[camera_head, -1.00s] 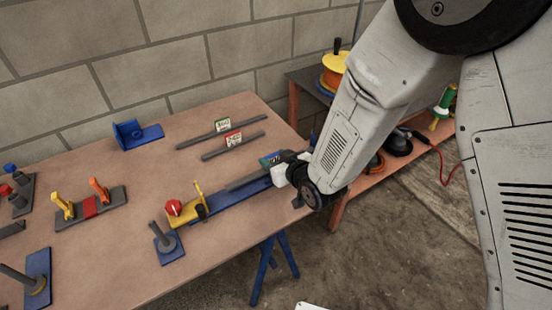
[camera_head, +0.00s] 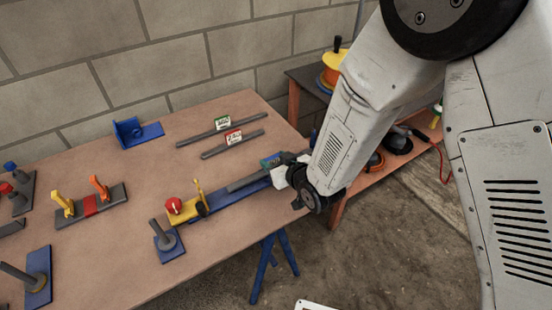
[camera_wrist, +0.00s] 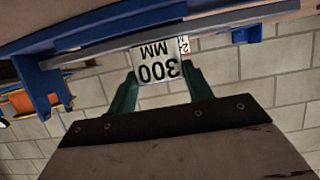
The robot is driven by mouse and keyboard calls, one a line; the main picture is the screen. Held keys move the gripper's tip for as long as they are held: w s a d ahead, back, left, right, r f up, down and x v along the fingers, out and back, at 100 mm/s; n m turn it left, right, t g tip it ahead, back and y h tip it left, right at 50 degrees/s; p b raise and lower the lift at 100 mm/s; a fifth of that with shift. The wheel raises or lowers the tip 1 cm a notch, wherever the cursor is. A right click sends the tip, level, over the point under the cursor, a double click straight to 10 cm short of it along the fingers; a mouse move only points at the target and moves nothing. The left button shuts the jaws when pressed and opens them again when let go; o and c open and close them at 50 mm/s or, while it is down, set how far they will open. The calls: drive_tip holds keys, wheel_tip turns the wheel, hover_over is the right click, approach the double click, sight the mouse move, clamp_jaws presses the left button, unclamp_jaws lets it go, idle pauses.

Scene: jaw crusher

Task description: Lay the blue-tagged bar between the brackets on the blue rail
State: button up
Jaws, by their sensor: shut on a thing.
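The blue-tagged bar (camera_head: 246,181) is a grey strip held level over the blue rail (camera_head: 226,204) near the table's right front edge. It also shows in the wrist view (camera_wrist: 225,20), with a white 300 MM tag (camera_wrist: 157,66) upside down between my fingers. My gripper (camera_wrist: 160,80) is shut on the bar at its tag; in the head view my gripper (camera_head: 285,172) is partly hidden by my wrist. A blue upright bracket (camera_wrist: 40,80) stands at the left of the wrist view. I cannot tell whether the bar touches the rail.
A yellow clamp with a red knob (camera_head: 174,205) stands at the rail's left end. Two other tagged bars, green-tagged (camera_head: 205,133) and red-tagged (camera_head: 225,146), lie behind. A blue angled block (camera_head: 130,130) sits at the back. A post on a blue base (camera_head: 166,240) stands front left.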

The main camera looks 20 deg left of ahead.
drive_tip(key=shift+f, duration=0.5)
drive_tip(key=o, duration=1.3)
drive_tip(key=v, duration=0.7)
drive_tip(key=shift+s+d+r, duration=0.2)
drive_tip(key=shift+d, duration=0.05)
